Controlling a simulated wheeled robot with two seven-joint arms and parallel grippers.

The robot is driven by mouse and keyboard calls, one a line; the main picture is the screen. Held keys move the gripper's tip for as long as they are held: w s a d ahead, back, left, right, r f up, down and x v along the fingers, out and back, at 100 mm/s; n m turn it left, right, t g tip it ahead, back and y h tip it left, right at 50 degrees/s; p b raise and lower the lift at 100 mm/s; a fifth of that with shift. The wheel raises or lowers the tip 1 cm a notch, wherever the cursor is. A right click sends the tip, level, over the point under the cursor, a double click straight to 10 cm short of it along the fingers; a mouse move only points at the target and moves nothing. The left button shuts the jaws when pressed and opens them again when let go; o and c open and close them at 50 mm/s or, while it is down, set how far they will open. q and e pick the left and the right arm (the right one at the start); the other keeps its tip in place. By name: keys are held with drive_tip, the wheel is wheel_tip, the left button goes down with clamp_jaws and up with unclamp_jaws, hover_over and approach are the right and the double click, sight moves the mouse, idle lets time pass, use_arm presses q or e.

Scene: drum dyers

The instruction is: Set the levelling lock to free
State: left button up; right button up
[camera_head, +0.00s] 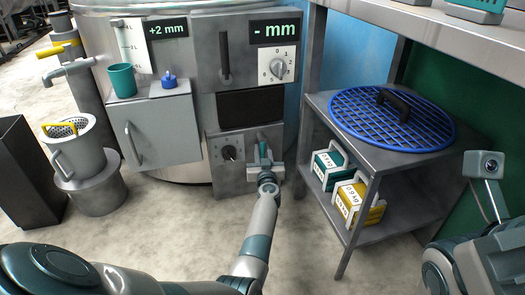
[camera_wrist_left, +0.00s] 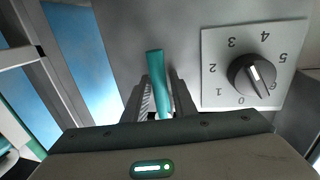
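The levelling lock appears to be the small teal lever (camera_head: 263,148) on the low grey panel (camera_head: 238,180) of the drum machine. No label for it can be read. My left gripper (camera_head: 264,166) is at this lever. In the left wrist view, the teal lever (camera_wrist_left: 158,85) stands between the two fingers of my left gripper (camera_wrist_left: 160,92), one on each side. I cannot tell whether both fingers press on it. A black knob (camera_wrist_left: 252,75) on a white numbered plate is beside it, also seen in the head view (camera_head: 230,153). My right gripper is out of view.
A grey shelf (camera_head: 330,100) with a blue grid disc (camera_head: 392,118) and teal and yellow weights (camera_head: 350,200) stands close on the right. A grey cabinet (camera_head: 160,130) projects on the left. Displays read "+2 mm" (camera_head: 166,29) and "- mm" (camera_head: 274,30). The floor in front is clear.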

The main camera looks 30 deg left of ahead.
use_arm(q)
clamp_jaws()
